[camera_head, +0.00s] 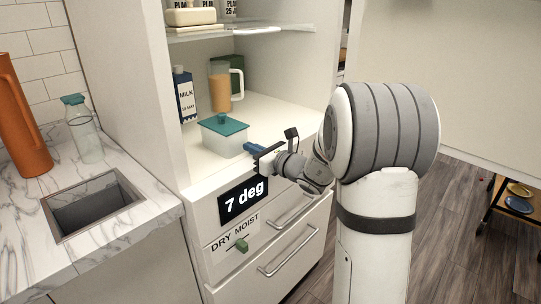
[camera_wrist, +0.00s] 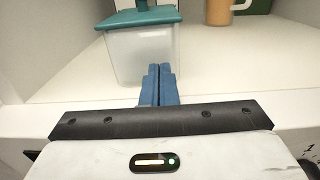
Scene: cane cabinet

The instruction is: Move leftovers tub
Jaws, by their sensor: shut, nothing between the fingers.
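The leftovers tub (camera_head: 223,138) is a clear, whitish box with a teal lid and a small knob on top. It stands upright on the lower cabinet shelf (camera_head: 267,128), near the front edge. In the wrist view the tub (camera_wrist: 142,56) is straight ahead, just beyond the fingertips. My gripper (camera_head: 250,147) has blue fingers and is at the tub's right front side. In the wrist view the gripper's fingers (camera_wrist: 159,72) are together with nothing between them. They overlap the tub's lower front in the picture; I cannot tell whether they touch it.
A milk carton (camera_head: 184,94) and an orange-filled jug (camera_head: 221,88) stand behind the tub. A glass shelf (camera_head: 250,30) hangs above. A "7 deg" display (camera_head: 244,201) and drawers are below. A marble counter with a bottle (camera_head: 83,130) and orange pitcher (camera_head: 22,120) is left.

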